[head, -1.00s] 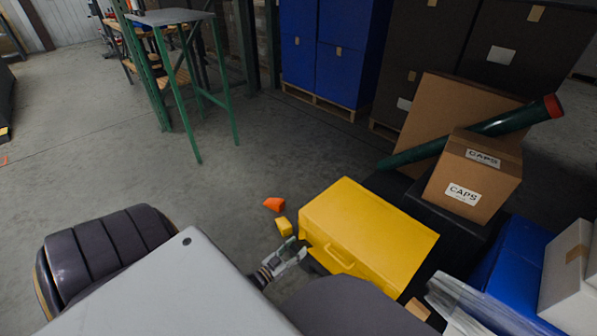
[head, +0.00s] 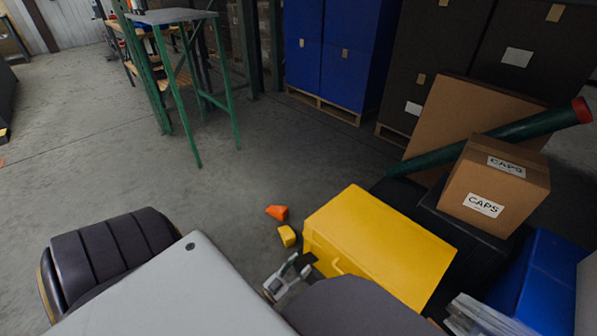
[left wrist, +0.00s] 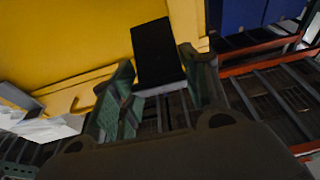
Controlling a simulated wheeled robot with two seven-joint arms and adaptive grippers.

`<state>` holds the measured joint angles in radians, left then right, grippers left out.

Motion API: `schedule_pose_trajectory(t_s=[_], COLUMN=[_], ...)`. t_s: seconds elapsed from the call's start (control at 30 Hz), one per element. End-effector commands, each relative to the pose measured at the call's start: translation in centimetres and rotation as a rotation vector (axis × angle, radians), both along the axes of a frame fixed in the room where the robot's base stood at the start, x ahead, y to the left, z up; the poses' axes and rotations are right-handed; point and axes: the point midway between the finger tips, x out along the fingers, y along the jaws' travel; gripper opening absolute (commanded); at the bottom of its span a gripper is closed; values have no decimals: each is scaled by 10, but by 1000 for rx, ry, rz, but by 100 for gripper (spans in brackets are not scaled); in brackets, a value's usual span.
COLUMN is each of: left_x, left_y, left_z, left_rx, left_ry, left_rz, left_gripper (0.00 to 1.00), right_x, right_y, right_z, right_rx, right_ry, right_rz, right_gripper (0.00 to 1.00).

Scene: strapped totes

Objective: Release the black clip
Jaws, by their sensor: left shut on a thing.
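A yellow case (head: 375,240) with a handle on its front stands at lower centre right in the head view. Its yellow face (left wrist: 60,40) fills the upper left of the left wrist view. My left gripper (head: 294,267) is low in front of the case's left end. In the left wrist view its two green fingers are closed on a flat black piece, which I take as the black clip (left wrist: 157,48). The clip also shows as a small dark shape at the fingertips in the head view (head: 306,261). I cannot tell whether it touches the case. My right gripper is not in view.
An orange piece (head: 277,212) and a small yellow block (head: 287,236) lie left of the case. A CAPS carton (head: 494,188), a green tube (head: 480,140) and a blue tote (head: 535,275) stand to the right. Open floor (head: 230,190) lies to the left.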

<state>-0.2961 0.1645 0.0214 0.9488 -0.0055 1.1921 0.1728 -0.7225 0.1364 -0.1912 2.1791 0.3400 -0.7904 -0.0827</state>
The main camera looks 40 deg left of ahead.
Motion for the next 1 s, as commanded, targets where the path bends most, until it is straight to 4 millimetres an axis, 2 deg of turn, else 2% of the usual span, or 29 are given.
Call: schedule_pose_trajectory(t_s=[0.03,0.27,0.3,0.43,0.8,1.0], left_x=[-4,-4,-4,-3,-2,-10], left_y=[-2,-2,-2,-1,0,0], left_z=[-7,-7,-7,-5,-2,-4], left_rx=[0,0,0,-1,0,0], left_ry=[20,20,20,14,6,6], left_rz=[-1,-1,-1,-1,0,0], left_gripper=[3,3,50,66,68,68], right_x=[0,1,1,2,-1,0], right_y=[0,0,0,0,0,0], right_z=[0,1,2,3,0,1], right_rx=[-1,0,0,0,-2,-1], right_ry=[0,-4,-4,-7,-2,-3], right_rz=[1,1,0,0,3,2], right_gripper=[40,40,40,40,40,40])
